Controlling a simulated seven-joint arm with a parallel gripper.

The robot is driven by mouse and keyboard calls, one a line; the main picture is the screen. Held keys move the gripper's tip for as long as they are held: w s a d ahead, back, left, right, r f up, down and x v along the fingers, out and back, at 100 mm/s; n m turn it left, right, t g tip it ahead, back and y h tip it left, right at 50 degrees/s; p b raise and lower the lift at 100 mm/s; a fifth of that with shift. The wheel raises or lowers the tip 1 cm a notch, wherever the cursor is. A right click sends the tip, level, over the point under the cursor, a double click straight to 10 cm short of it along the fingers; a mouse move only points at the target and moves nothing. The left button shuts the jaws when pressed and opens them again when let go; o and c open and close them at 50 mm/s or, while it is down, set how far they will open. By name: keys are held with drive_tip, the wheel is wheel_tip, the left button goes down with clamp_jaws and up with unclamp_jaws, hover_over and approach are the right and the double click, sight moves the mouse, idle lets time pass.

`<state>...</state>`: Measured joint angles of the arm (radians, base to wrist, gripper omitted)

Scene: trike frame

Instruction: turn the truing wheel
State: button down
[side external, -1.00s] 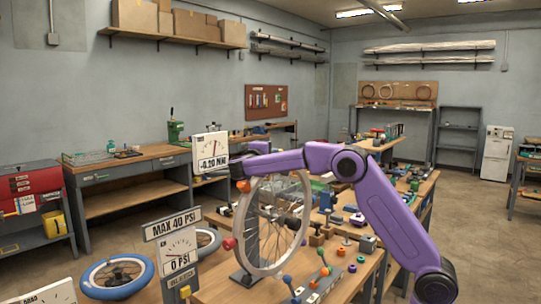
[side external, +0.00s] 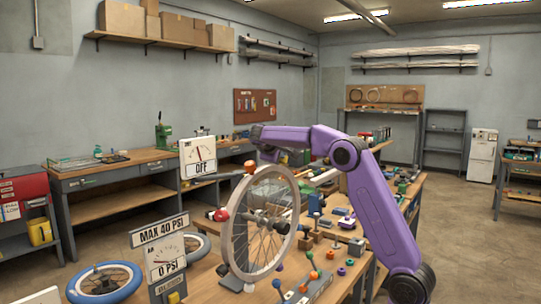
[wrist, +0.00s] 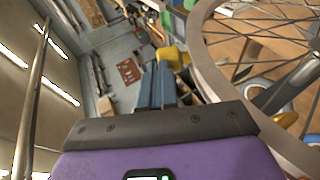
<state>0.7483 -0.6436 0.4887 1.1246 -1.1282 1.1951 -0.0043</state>
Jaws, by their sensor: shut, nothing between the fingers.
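The truing wheel (side external: 227,240) stands upright in its stand on the wooden bench, its pale rim and thin spokes facing left. An orange knob (side external: 250,167) shows near the top of the rim and a red knob (side external: 221,214) at its left side. A dial gauge (side external: 198,156) behind it reads OFF. In the side external view my gripper is partly hidden by my wrist, above and behind the wheel top. In the wrist view my gripper (wrist: 157,88) is shut and empty, with blue-grey fingers together. The rim (wrist: 207,72) passes close to their right, apparently not gripped.
Small coloured parts and tools crowd the bench right of and behind the wheel.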

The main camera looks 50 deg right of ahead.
drive_tip(key=d, duration=0.1)
drive_tip(key=d+f+y, duration=0.1)
drive_tip(key=d, duration=0.1)
drive_tip(key=d+f+y, duration=0.1)
drive_tip(key=shift+d, duration=0.4)
drive_tip(key=shift+d+f, duration=0.3)
drive_tip(key=shift+d, duration=0.25)
drive_tip(key=shift+d+f, duration=0.25)
drive_tip(key=shift+d, duration=0.25)
